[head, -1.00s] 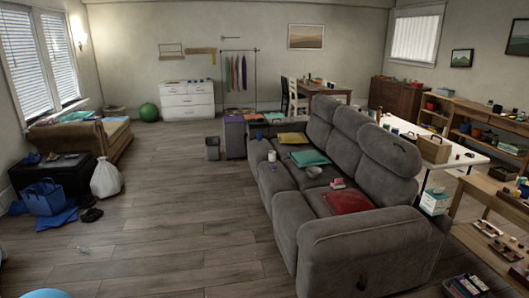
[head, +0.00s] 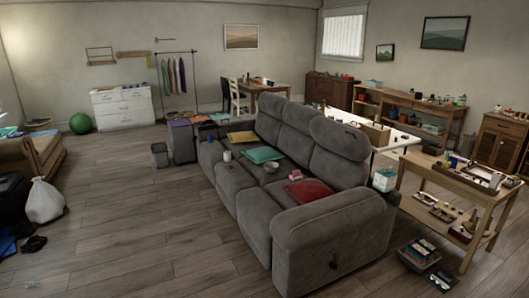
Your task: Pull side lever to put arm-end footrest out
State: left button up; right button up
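A grey reclining sofa (head: 240,196) stands in the middle of the room in the head view, facing left. Its near arm end (head: 335,222) faces me. A small dark lever (head: 333,262) shows low on the outer side of that arm; its exact shape is too small to tell. No footrest is out along the seat front. A red cushion (head: 311,190), a teal cushion (head: 265,155) and a yellow cushion (head: 243,137) lie on the seats. Neither of my grippers is in view.
Bare wood floor (head: 150,225) lies open left of the sofa and in front. A crate of small items (head: 419,255) sits on the floor right of the sofa's near end, by a wooden bench (head: 415,182). A white bag (head: 44,202) stands at left.

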aim_at(333, 252)
jog(key=j+z, duration=0.35)
jog(key=j, duration=0.15)
jog(key=j+z, duration=0.35)
jog(key=j, duration=0.15)
jog(key=j+z, duration=0.35)
jog(key=j, duration=0.15)
jog(key=j+z, duration=1.15)
jog(key=j, duration=0.3)
jog(key=j+z, duration=0.3)
jog(key=j, duration=0.2)
jog(key=j+z, duration=0.3)
jog(key=j, duration=0.2)
jog(key=j+z, duration=0.25)
jog(key=j, duration=0.85)
jog(key=j+u, duration=0.1)
jog(key=j, duration=1)
jog(key=i+j+u, duration=0.1)
jog(key=j, duration=2.05)
